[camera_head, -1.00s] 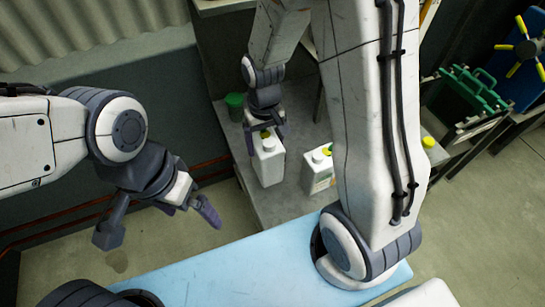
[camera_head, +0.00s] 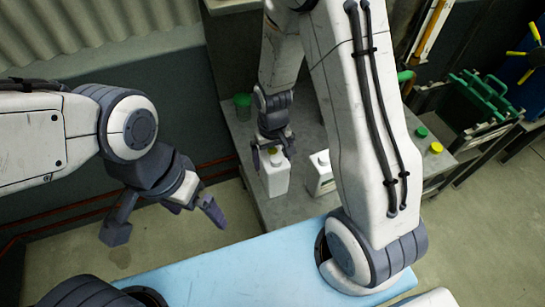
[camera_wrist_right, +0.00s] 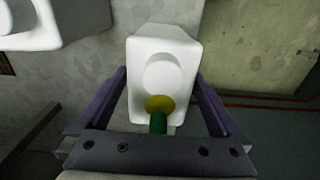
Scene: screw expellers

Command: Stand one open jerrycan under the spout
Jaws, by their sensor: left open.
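In the right wrist view the jerrycan (camera_wrist_right: 163,45) lies between the two spread purple fingers of my right gripper (camera_wrist_right: 160,90). A yellow disc (camera_wrist_right: 160,103) and a green piece show near its top. I cannot tell whether the fingers touch it. A second white jerrycan (camera_head: 321,174) stands to the right, partly behind my right arm. My left gripper (camera_head: 165,220) is open and empty. I cannot make out the spout.
The grey bench (camera_head: 275,213) carries a green cup (camera_head: 242,101) at the back left. Green and yellow caps (camera_head: 436,148) lie right of my right arm. The floor below my left gripper is clear.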

